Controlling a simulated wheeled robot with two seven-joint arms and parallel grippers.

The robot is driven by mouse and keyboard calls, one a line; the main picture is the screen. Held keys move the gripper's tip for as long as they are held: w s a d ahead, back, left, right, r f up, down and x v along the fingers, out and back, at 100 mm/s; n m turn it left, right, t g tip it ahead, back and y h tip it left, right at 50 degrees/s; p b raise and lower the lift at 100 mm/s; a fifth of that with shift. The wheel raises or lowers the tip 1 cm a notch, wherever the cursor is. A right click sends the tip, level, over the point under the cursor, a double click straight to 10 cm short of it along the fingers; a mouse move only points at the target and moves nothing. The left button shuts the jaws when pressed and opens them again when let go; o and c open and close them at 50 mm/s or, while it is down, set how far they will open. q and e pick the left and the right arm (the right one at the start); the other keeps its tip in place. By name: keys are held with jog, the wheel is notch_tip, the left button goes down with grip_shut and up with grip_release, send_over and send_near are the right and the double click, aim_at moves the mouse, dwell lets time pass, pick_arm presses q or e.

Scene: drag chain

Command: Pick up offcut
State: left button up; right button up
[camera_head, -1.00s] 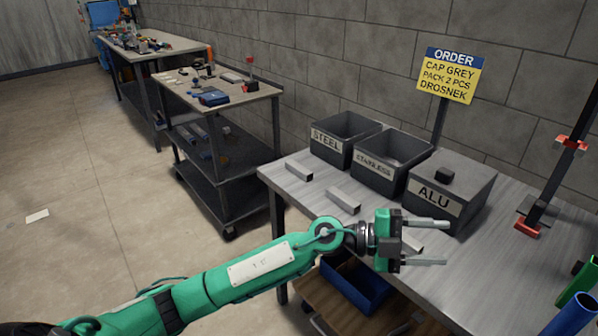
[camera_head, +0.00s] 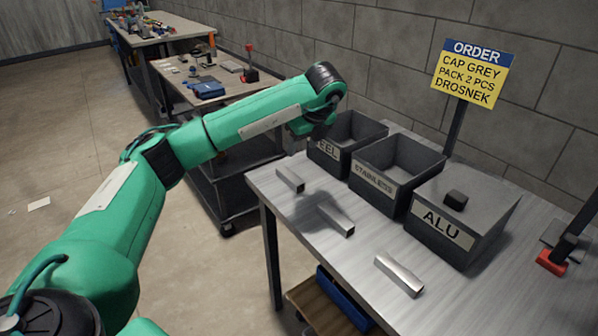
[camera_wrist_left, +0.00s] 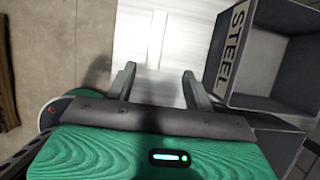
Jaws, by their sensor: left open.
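Three grey metal offcuts lie apart on the table: a left one (camera_head: 290,180), a middle one (camera_head: 336,221) and a right one (camera_head: 399,275). In the head view, my left arm reaches over the table's far left corner, and its fingertips are hidden. In the left wrist view, my left gripper (camera_wrist_left: 160,86) is open, its two fingers spread over the pale tabletop. A faint, washed-out bar shape, apparently an offcut (camera_wrist_left: 156,38), lies ahead between the finger lines. Nothing shows gripped. My right gripper is not in view.
The STEEL bin (camera_head: 350,135) stands beside my left wrist, and also right of the fingers in the wrist view (camera_wrist_left: 232,50). The STAINLESS bin (camera_head: 375,188) and ALU box (camera_head: 447,222) stand beside it. An order sign (camera_head: 470,72) rises behind.

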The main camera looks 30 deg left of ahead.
aim_at(290, 175)
pick_arm(q)
jog(key=x, duration=1.3)
jog(key=shift+s+a, duration=0.2)
jog(key=shift+s, duration=0.1)
jog(key=shift+c, duration=0.2)
jog(key=c, duration=1.1)
